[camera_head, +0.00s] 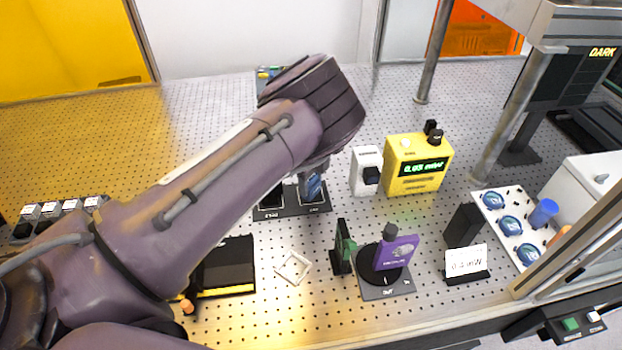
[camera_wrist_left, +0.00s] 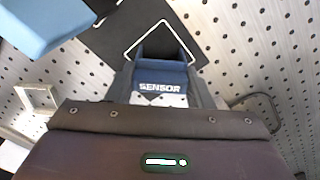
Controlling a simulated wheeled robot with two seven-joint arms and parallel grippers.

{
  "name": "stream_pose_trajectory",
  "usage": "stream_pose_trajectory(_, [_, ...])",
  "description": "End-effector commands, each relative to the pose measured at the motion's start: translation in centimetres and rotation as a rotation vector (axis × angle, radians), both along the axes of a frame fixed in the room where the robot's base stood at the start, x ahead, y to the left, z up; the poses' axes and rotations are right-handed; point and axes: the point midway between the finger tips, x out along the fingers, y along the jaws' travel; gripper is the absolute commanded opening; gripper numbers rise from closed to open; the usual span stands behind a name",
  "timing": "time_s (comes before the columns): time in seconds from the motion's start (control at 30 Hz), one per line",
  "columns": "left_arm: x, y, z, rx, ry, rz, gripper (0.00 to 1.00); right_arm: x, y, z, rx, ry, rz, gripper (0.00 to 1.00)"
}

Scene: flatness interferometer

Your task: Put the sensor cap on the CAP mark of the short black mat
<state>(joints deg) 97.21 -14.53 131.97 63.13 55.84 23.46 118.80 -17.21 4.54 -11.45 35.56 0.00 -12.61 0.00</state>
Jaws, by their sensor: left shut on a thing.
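My left gripper (camera_head: 311,178) is shut on the sensor cap, a dark blue block that shows in the left wrist view (camera_wrist_left: 161,87) with the word SENSOR on it. In the head view my arm hides most of the cap. The short black mat (camera_head: 291,213) lies under and around the gripper, with white outlines and small labels too small to read. In the left wrist view the mat (camera_wrist_left: 110,42) lies beyond the cap, and a white square outline shows just past the cap. I cannot tell whether the cap touches the mat. My right gripper is not in view.
A white device (camera_head: 366,172) and a yellow power meter (camera_head: 419,165) stand right of the mat. A green-and-black holder (camera_head: 344,248) and a purple part on a round black stage (camera_head: 386,262) stand in front. A light blue object (camera_wrist_left: 40,25) shows close in the wrist view.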

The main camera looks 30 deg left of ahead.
Motion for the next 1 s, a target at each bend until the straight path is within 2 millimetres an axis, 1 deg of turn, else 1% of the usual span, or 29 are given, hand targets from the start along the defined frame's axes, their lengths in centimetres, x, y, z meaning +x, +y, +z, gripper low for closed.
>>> stream_pose_trajectory(0.33, [0.00,0.01,-0.48,0.000,0.000,0.000,0.30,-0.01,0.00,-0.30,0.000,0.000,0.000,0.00])
stream_pose_trajectory(0.37, [0.01,0.02,-0.44,0.000,0.000,0.000,0.49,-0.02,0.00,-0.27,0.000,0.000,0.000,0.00])
stream_pose_trajectory(0.53, [0.00,0.01,-0.42,0.000,0.000,0.000,0.72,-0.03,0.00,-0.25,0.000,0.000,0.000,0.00])
stream_pose_trajectory(0.83, [0.01,0.01,-0.33,0.000,0.000,0.000,0.72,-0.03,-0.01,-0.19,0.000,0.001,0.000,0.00])
stream_pose_trajectory(1.0, [0.03,0.00,0.43,0.000,-0.001,0.000,0.72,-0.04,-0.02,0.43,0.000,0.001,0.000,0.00])
